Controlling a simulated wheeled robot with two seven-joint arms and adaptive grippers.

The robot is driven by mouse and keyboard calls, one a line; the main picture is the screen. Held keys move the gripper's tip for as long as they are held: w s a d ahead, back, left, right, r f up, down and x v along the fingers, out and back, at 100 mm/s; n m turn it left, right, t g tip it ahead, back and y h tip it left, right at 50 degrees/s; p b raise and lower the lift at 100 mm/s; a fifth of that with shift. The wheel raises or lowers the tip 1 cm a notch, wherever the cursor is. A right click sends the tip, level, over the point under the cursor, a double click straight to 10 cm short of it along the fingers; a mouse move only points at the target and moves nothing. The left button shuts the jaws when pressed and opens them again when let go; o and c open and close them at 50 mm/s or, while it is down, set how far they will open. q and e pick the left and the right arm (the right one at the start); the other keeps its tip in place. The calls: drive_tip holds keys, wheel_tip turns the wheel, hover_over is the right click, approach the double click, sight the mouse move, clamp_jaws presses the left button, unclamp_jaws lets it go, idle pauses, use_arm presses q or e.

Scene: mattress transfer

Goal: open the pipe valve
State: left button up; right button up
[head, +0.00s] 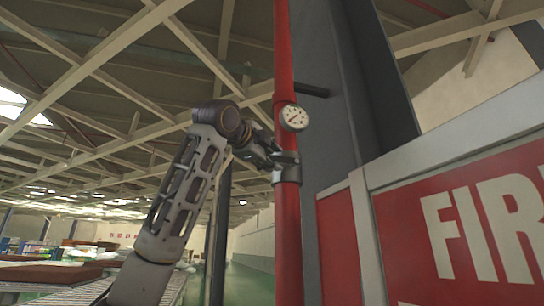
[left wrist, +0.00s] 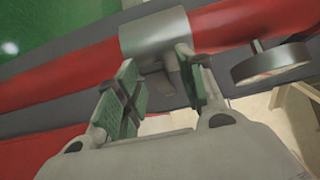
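A red vertical pipe (head: 286,235) carries a grey metal valve collar (head: 288,168). In the left wrist view the collar (left wrist: 155,36) wraps the pipe (left wrist: 60,83), and a short grey valve handle (left wrist: 167,83) sticks out from it. My left gripper (head: 271,158) is at the collar, just left of the pipe. In the left wrist view its green-padded fingers (left wrist: 157,68) are apart, with the handle seen between them. I cannot tell whether a finger touches the handle. My right gripper is not in view.
A round pressure gauge (head: 294,117) sits on the pipe just above the collar. A dark grey column (head: 338,110) stands behind the pipe. A red fire panel (head: 470,235) with a pale frame fills the lower right. Open hall space lies to the left.

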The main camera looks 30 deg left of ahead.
use_arm(q)
drive_tip(key=shift+w, duration=0.5)
drive_tip(key=shift+c, duration=0.3)
clamp_jaws()
